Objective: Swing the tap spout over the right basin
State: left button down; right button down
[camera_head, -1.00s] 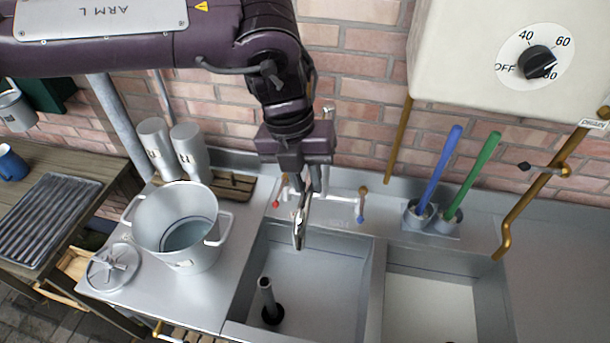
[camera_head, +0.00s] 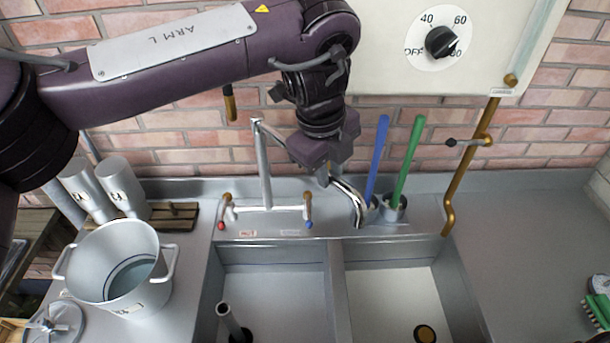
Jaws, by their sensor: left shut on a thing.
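The tap stands at the back of the sink, with an upright pipe (camera_head: 264,170) and a red-marked and a blue-marked handle. Its chrome spout (camera_head: 349,197) points to the right and toward me, with its curved end down. In the picture the spout's end lies a little right of the divider (camera_head: 342,300), near the back edge of the right basin (camera_head: 395,290). The left basin (camera_head: 275,285) is on the other side. My left gripper (camera_head: 324,178) is shut on the spout; its fingers are partly hidden. My right gripper is not in view.
A blue rod (camera_head: 377,155) and a green rod (camera_head: 408,155) stand in holders just right of the spout. A white boiler (camera_head: 390,70) hangs above, with a brass pipe (camera_head: 490,130). A large pot (camera_head: 118,268) stands on the left drainer. An upright tube (camera_head: 230,320) stands in the left basin.

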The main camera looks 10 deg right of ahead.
pick_arm(q)
jog(key=shift+w+d+n+p, duration=0.2)
jog(key=shift+w+d+n, duration=0.25)
jog(key=shift+d, duration=0.2)
jog(key=shift+w+d+n+p, duration=0.15)
jog(key=shift+w+d+n, duration=0.25)
jog(key=shift+d, duration=0.25)
jog(key=c, duration=1.3)
grip_release()
jog(key=shift+s+a+r+b, duration=0.15)
jog(key=shift+a+r+b, duration=0.05)
jog(key=shift+r, duration=1.1)
jog(key=shift+s+a+r+b, duration=0.15)
jog(key=shift+a+r, duration=0.1)
jog(key=shift+r, duration=1)
jog(key=shift+s+a+r+b, duration=0.15)
jog(key=shift+a+r+b, duration=0.05)
jog(key=shift+r, duration=1.1)
